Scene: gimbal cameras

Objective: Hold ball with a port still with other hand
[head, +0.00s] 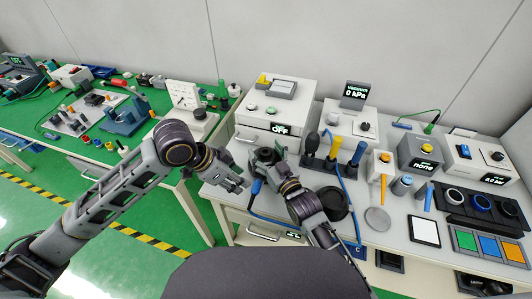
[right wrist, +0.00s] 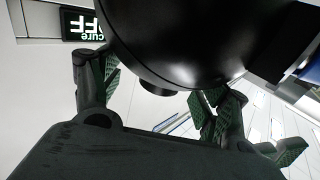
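The ball with a port (right wrist: 190,45) is black and glossy and fills the top of the right wrist view. A short dark port (right wrist: 158,89) sticks out of its underside toward my palm. The fingers of my right gripper (right wrist: 155,100) stand on both sides of the ball, with their green pads against it as far as I can see. In the head view my right gripper (head: 268,160) is above the white table's left part, and the ball is hard to tell from the dark fingers. My left gripper (head: 236,178) is just left of it, apart from the ball; its finger gap is unclear.
A white box with an "OFF" display (head: 279,128) stands behind the grippers.

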